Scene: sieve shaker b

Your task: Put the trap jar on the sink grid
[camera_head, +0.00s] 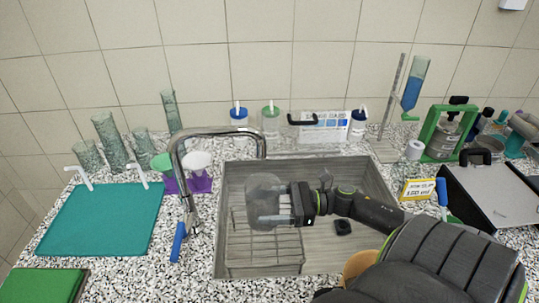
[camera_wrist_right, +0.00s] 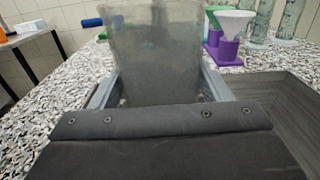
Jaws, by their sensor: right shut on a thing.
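The trap jar (camera_head: 264,191) is a clear, greyish, see-through vessel over the left part of the sink. My right gripper (camera_head: 268,217) comes in from the right and is shut on it. In the right wrist view the jar (camera_wrist_right: 155,45) stands between the two fingers of the gripper (camera_wrist_right: 160,90); its lower part is hidden behind the gripper body. The sink grid (camera_head: 265,262) is a wire rack in the left part of the sink, below and in front of the jar. I cannot tell whether the jar touches the grid. My left gripper is not in view.
The sink (camera_head: 375,180) has a curved faucet (camera_head: 180,160) with a blue handle at its left. A teal mat (camera_head: 105,220) lies on the left of the speckled counter. Purple stands with funnels (camera_head: 200,175) are near the faucet. Bottles and a caddy stand behind the sink.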

